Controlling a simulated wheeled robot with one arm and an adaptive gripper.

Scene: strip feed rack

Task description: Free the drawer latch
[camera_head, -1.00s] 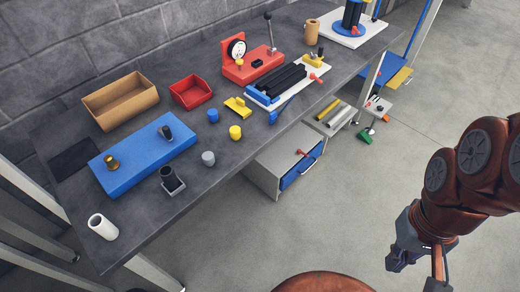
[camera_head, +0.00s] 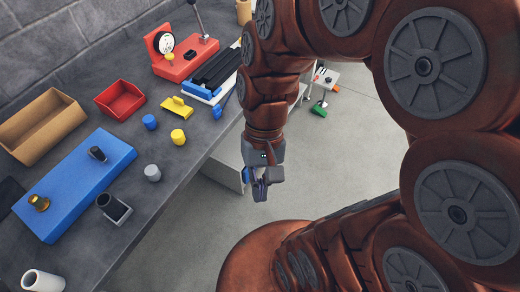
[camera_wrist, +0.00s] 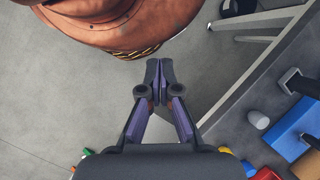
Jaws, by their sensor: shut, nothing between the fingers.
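The light grey drawer cabinet (camera_head: 226,168) stands under the bench's front edge in the head view. My arm and gripper hide the rest, and I cannot make out the latch in either view. My gripper (camera_head: 260,194) hangs in front of the cabinet, pointing down, with its fingers closed and empty. In the wrist view my gripper (camera_wrist: 160,70) shows its fingertips together over bare grey floor. I cannot tell how far they are from the drawer.
The dark bench (camera_head: 165,200) carries a blue block (camera_head: 75,190), a red bin (camera_head: 120,100), a cardboard tray (camera_head: 45,125), a yellow part (camera_head: 177,107) and a red dial-gauge stand (camera_head: 185,65). A small white stand (camera_head: 325,78) is farther back. Open floor (camera_head: 340,170) lies right of the cabinet.

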